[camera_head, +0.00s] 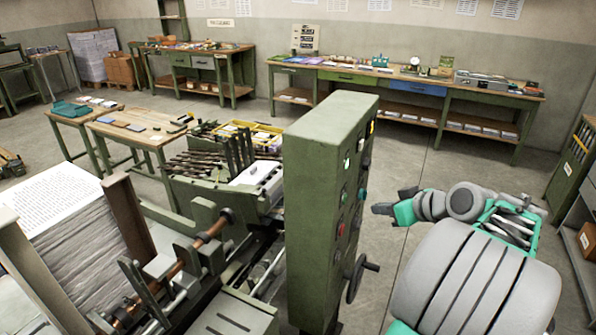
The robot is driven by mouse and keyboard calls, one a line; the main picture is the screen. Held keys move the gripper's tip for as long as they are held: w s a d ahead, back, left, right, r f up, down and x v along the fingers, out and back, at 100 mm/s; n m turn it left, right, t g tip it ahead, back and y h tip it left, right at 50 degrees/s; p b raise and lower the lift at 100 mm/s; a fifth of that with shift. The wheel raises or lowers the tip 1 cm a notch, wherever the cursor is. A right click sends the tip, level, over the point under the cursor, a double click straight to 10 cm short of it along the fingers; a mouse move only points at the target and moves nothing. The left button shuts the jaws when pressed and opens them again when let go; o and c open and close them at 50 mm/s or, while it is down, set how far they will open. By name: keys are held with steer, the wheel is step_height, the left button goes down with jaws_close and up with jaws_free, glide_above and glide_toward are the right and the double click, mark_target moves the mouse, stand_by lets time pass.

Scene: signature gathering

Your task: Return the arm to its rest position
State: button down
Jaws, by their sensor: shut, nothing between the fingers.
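My arm (470,270), grey and teal, fills the lower right of the head view. It is folded, with its thick rounded links close to the camera. My gripper (382,209) is the small dark tip at the arm's left end, beside a teal part. It is shut and empty, and it is held over open floor just right of the green machine cabinet (328,190). Nothing is seen touching it. Parts of the wrist are hidden behind other links.
The cabinet with buttons and a black handwheel (358,277) stands close left of my arm. A gathering machine (225,205) and a tall paper stack (60,235) fill the left. A long workbench (400,75) lines the back wall. Shelving (575,165) stands at right. Floor between is clear.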

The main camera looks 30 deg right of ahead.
steer(key=s+d+f+m+g, duration=0.1)
steer(key=s+f+m+g, duration=0.4)
steer(key=s+f+m, duration=0.45)
steer(key=s+a+f+m+g+h, duration=0.1)
steer(key=s+a+f+m+g, duration=0.1)
steer(key=s+a+f+g, duration=0.45)
steer(key=w+a+r+n+t, duration=0.1)
steer(key=w+a+r+n, duration=0.1)
steer(key=a, duration=0.6)
steer(key=w+a+r+n+t, duration=0.2)
steer(key=w+a+r+n, duration=0.1)
steer(key=a, duration=0.6)
steer(key=w+a+r+n+t, duration=0.1)
steer(key=a+r+n, duration=0.3)
steer(key=a, duration=0.5)
steer(key=shift+w+a+r+n+t, duration=0.25)
steer(key=shift+w+r+n+t, duration=0.1)
steer(key=shift+w+n, duration=0.45)
